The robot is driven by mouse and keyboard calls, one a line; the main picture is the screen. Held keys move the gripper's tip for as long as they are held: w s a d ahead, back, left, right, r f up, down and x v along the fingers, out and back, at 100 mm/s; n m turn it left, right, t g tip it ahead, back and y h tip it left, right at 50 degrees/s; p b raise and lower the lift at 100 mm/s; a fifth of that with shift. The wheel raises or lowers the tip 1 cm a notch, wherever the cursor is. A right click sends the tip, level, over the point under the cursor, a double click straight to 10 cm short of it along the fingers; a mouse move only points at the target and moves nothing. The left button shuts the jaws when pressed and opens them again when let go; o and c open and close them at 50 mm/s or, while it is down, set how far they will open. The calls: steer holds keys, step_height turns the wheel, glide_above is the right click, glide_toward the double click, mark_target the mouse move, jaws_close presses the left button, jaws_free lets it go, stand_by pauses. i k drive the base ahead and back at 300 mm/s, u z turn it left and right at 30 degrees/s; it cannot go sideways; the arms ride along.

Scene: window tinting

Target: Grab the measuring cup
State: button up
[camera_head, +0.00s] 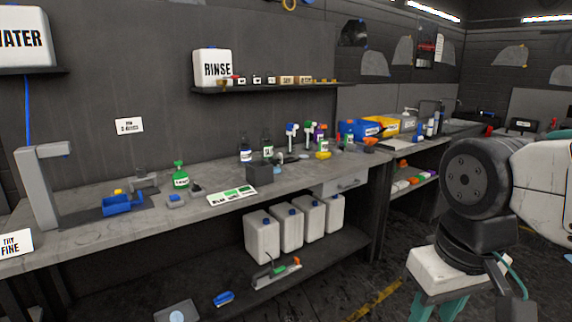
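I cannot make out a measuring cup for certain among the small items on the workbench (100,226). A small greyish container (144,180) stands at the back left of the bench behind a blue tool, too small to identify. My gripper (432,308) hangs at the bottom right, in front of the bench's right end and well apart from it. It has a white body and teal fingers that stand apart with nothing seen between them. The fingertips are cut off by the lower frame edge.
The bench carries a green spray bottle (180,175), a dark grey box (259,173), a labelled card (232,196) and several bottles at the back. White jugs (262,238) stand on the lower shelf. A wall shelf (270,88) hangs above. The bench's front middle is mostly clear.

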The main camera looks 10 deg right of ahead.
mark_target(276, 159)
steer(key=u, duration=0.5)
steer(key=i, duration=0.9)
steer(key=u, duration=0.45)
steer(key=i, duration=0.85)
steer(key=z, duration=1.05)
steer(key=i, duration=0.9)
steer(key=z, duration=0.85)
